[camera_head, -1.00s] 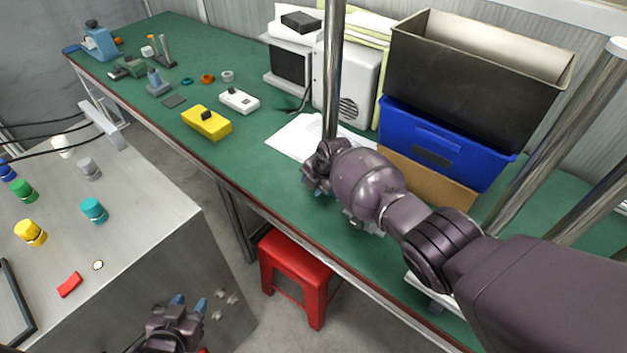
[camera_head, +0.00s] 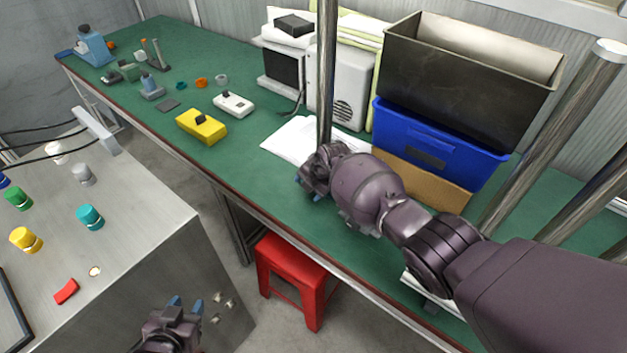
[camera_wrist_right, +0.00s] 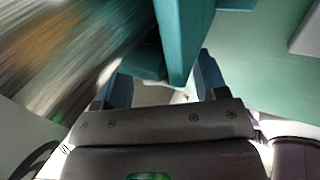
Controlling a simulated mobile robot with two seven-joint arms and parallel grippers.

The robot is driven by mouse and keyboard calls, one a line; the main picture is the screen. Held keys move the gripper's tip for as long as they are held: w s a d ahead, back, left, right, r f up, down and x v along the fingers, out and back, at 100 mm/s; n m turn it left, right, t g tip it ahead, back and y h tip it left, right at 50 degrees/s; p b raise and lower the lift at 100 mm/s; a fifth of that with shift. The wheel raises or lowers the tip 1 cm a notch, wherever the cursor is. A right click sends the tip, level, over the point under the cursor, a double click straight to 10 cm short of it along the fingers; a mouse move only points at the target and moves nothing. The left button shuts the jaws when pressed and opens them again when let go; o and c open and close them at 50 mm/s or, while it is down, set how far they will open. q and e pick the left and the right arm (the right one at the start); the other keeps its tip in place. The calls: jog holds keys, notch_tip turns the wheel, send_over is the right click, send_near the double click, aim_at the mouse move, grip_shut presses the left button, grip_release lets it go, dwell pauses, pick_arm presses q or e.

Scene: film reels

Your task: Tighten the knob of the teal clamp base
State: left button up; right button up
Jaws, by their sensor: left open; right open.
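A teal knob (camera_head: 90,217), a short cylinder with a pale band, stands upright on the grey metal box at the left of the head view. I cannot tell whether a clamp base is under it. My left gripper (camera_head: 186,303) is open at the bottom, in front of the box and apart from the knob. My right gripper (camera_head: 306,188) is over the green table, far to the right of the knob. In the right wrist view its blue fingers (camera_wrist_right: 162,75) are open, with a large teal shape (camera_wrist_right: 181,40) beyond and between them; I cannot tell what it is.
The metal box (camera_head: 140,240) also bears yellow, green and grey knobs and a red piece (camera_head: 66,291). The green table (camera_head: 250,175) holds a yellow block (camera_head: 202,127), a blue bin (camera_head: 440,145) and small parts. A red stool (camera_head: 295,265) stands below. A metal pole rises near my right gripper.

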jog(key=shift+d+r, duration=0.2)
jog(key=shift+r, duration=0.25)
jog(key=p+v, duration=0.4)
jog(key=v, duration=0.5)
jog(key=shift+s+d+r, duration=0.2)
